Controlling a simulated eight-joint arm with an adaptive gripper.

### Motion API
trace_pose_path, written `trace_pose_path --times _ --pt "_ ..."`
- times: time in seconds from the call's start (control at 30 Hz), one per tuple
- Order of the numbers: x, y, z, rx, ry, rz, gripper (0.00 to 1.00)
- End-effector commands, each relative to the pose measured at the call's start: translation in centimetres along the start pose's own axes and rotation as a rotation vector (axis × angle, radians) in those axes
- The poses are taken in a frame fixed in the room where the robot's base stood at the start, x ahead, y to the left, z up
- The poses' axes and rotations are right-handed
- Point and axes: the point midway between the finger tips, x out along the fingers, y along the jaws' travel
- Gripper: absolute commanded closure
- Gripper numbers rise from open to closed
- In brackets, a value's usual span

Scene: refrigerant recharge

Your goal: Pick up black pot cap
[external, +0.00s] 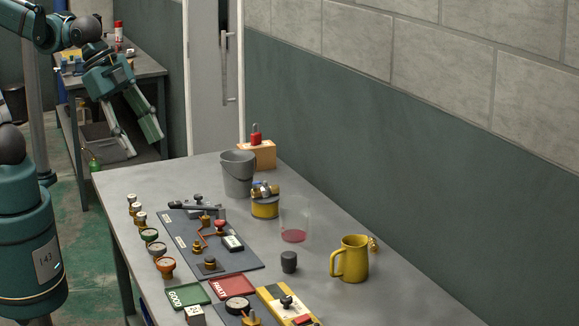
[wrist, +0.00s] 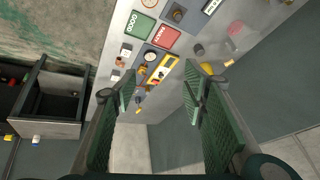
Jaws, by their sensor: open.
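A small black, lidded cylinder (external: 289,261) stands upright on the grey bench, between the red FAULTY tray and the yellow jug; it looks like the black pot with its cap. I cannot make out a seam between cap and pot. A small dark cylinder (wrist: 198,50), likely the same one, shows in the wrist view near the right finger. My gripper (external: 142,146) is open and empty, at the upper left of the external view, beyond the bench's left edge and well away from the pot. Its green fingers (wrist: 160,90) are spread in the wrist view.
The yellow jug (external: 354,259) stands right of the pot, a clear beaker (external: 295,217) with red liquid behind it. The red FAULTY tray (external: 233,286) and green GOOD tray (external: 188,295) lie to the left. A grey bucket (external: 238,174) stands farther back.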

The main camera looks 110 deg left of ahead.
Motion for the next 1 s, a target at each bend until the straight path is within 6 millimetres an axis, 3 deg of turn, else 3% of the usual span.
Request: trace_pose_path --times 0.57,1.0 --pt "5.8 -4.8 -5.1 0.309 -0.106 0.043 0.57" --pt "11.7 -8.5 -8.0 0.544 -0.174 0.103 0.57"
